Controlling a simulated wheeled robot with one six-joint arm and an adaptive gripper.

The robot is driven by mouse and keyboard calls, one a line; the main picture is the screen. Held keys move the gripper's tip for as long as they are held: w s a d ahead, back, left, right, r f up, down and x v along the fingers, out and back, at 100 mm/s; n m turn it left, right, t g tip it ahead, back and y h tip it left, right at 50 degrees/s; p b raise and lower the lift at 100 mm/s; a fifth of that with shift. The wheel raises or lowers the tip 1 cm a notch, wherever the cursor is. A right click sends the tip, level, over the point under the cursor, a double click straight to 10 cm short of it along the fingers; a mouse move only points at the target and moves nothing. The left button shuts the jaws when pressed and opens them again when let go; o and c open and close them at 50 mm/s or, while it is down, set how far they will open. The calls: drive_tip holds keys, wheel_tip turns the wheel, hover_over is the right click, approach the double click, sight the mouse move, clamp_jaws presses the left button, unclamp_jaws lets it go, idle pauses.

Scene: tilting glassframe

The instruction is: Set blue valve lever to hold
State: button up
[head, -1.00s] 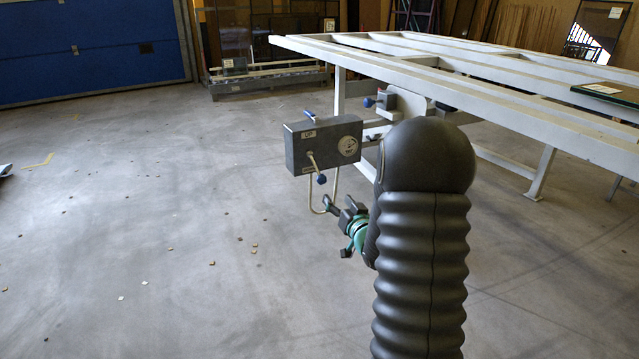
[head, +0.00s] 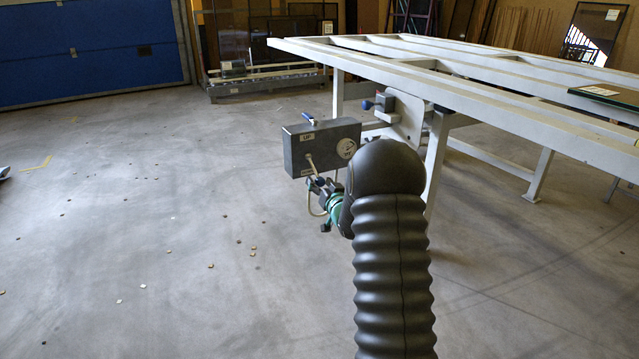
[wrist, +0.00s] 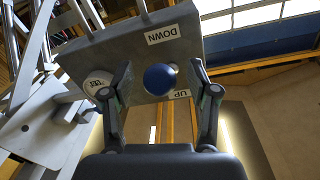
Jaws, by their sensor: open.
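The grey valve box (head: 325,144) hangs by the frame's front left corner, with an UP label (head: 307,136) near the top of its face. Its lever (head: 311,160) points down from the face; its lower end is hidden behind my gripper (head: 318,183). In the wrist view the lever's blue ball knob (wrist: 160,78) sits between the open fingers of my gripper (wrist: 161,72), with gaps visible on both sides.
The large pale frame table (head: 430,85) stands right of and behind the box. Another blue knob (head: 367,105) is on a bracket under it, and a blue handle (head: 309,118) is on the box's top. The floor to the left is open, with small scattered bits.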

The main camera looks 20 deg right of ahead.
drive_tip(key=shift+w, duration=0.4)
drive_tip(key=shift+c, duration=0.2)
